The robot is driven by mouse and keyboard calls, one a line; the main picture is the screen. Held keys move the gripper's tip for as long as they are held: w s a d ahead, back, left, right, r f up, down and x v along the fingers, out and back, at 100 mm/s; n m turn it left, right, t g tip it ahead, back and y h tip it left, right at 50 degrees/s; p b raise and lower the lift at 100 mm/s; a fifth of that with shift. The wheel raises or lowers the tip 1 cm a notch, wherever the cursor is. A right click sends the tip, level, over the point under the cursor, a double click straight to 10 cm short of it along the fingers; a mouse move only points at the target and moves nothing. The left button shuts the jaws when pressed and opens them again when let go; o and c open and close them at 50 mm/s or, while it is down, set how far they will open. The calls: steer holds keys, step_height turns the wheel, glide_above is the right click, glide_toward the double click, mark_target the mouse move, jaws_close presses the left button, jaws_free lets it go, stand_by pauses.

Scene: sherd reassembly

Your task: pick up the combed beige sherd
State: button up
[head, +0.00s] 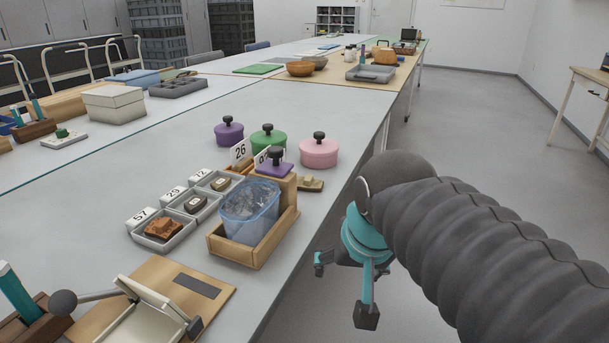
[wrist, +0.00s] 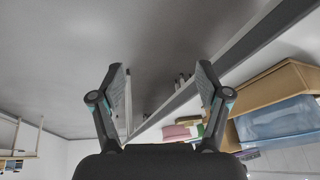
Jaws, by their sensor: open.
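My gripper (head: 343,290) is open and empty, out past the table's right edge with floor behind it. Its spread fingers also show in the wrist view (wrist: 165,88), with nothing between them. Small sherds lie in grey trays on the table: a rust-brown one (head: 163,229) by card 57, a dark-and-pale one (head: 195,203) by card 29, and a beige-brown one (head: 221,184) by card 72. A tan, stepped piece (head: 311,184) lies on the table right of the wooden box. Combing is too small to make out, so I cannot tell which is the combed beige sherd.
A wooden box (head: 282,229) with a blue translucent bin (head: 249,208) stands near the table's right edge. Purple (head: 229,132), green (head: 268,140) and pink (head: 318,153) lidded pots stand behind it. A wooden board (head: 215,300) with a white hinged device lies in front.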

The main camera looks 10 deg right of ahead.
steer(key=w+r+m+g, duration=0.2)
steer(key=w+r+m, duration=0.7)
steer(key=w+r, duration=0.35)
step_height(320, 180, up, 2)
steer(key=r+m+g+p, duration=0.1)
steer(key=m+g+p, duration=0.15)
steer(key=m, duration=0.85)
glide_above(308, 177)
step_height(308, 177, down, 9)
steer(key=shift+s+r+b, duration=0.15)
steer(key=shift+r+b, duration=0.05)
steer(key=shift+b, duration=0.3)
steer(key=shift+f+b, duration=0.3)
steer(key=shift+f, duration=2.2)
steer(key=c, duration=1.2)
